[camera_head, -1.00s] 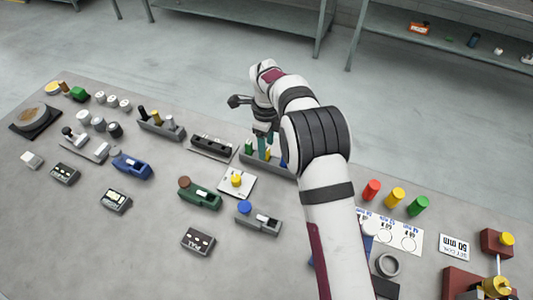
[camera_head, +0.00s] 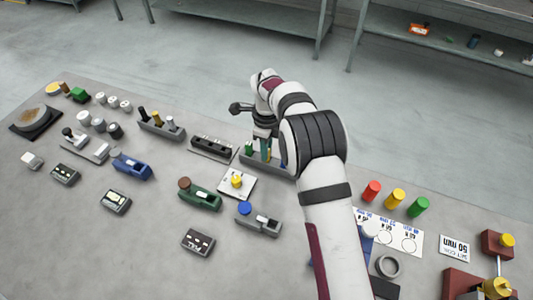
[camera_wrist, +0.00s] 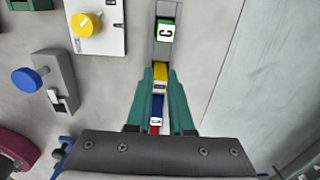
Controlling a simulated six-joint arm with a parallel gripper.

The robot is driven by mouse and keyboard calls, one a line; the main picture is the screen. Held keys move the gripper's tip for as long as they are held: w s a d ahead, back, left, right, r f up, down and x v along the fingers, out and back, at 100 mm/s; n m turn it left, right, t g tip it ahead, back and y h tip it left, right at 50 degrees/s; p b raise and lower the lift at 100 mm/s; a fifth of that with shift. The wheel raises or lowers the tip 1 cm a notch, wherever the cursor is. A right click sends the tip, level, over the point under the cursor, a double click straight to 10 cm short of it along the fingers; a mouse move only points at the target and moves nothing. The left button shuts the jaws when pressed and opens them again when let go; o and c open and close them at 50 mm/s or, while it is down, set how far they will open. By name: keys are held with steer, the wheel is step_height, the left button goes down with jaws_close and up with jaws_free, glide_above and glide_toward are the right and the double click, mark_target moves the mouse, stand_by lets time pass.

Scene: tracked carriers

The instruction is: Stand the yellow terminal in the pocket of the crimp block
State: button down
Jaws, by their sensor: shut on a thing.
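The yellow terminal (camera_wrist: 161,72) stands in a grey rack (camera_head: 248,161), in line with a green terminal marked C (camera_wrist: 165,31), a blue one (camera_wrist: 157,104) and a red one (camera_wrist: 154,129). My gripper (camera_wrist: 160,73) has its teal fingertips on both sides of the yellow terminal and is shut on it. In the head view my gripper (camera_head: 266,152) is low at the rack and partly hides the terminals. I cannot tell for sure which of the blocks on the table is the crimp block, and I make out no pocket clearly.
Left of the rack are a white plate with a yellow knob (camera_head: 237,181), a grey device with a blue knob (camera_head: 261,221) and a green device with a brown knob (camera_head: 200,195). A dark slotted block (camera_head: 211,147) stands behind.

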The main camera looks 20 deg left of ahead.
step_height(320, 180, up, 8)
steer(key=shift+r, duration=0.2)
steer(key=s+d+f+n, duration=0.2)
steer(key=s+d+n, duration=0.2)
steer(key=s+n, duration=0.4)
steer(key=s+d+f+n, duration=0.2)
steer(key=s+d+n, duration=0.3)
steer(key=s+n, duration=0.4)
steer(key=shift+s+n, duration=0.25)
steer(key=shift+n, duration=0.25)
steer(key=shift+f, duration=1.6)
stand_by(1.0)
steer(key=shift+c, duration=1.2)
jaws_free()
